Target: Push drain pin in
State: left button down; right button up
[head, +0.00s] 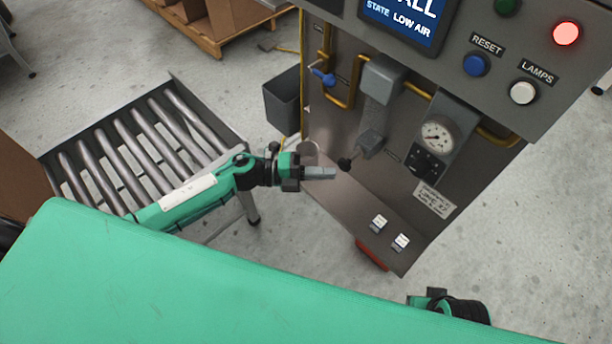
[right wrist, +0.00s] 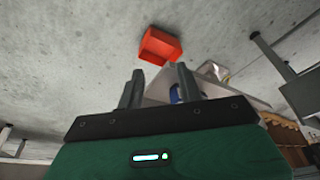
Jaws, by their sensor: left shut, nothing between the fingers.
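An air unit (head: 383,75) with a grey head and a cloudy bowl is fixed to the panel in the head view. Below the bowl is a grey block (head: 370,143) with a short stem ending in a black knob (head: 345,164). I cannot tell for sure which part is the drain pin. My left gripper (head: 334,173) is shut and empty, its tips just left of and slightly below the black knob, seemingly apart from it. My right gripper (right wrist: 158,88) shows in the right wrist view with its fingers apart and nothing between them.
The screen (head: 405,18) reads LOW AIR, and a red lamp (head: 566,33) is lit. A gauge (head: 437,136) sits right of the air unit. A roller conveyor (head: 128,143) and grey bin (head: 283,98) stand left. A red bin (right wrist: 160,46) lies ahead of my right gripper.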

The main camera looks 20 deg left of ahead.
aim_at(339, 164)
pick_arm(q)
jog(key=shift+w+d, duration=0.35)
jog(key=shift+w, duration=0.35)
pick_arm(e)
jog(key=shift+w+r, duration=0.25)
jog(key=shift+s, duration=0.1)
pick_arm(q)
jog(key=shift+w+d, duration=0.3)
jog(key=shift+w, duration=0.2)
jog(key=shift+w+d, duration=0.25)
jog(key=shift+w, duration=0.2)
jog(key=shift+w+d+r, duration=0.1)
jog(key=shift+w, duration=0.2)
pick_arm(e)
jog(key=shift+s+r, duration=0.35)
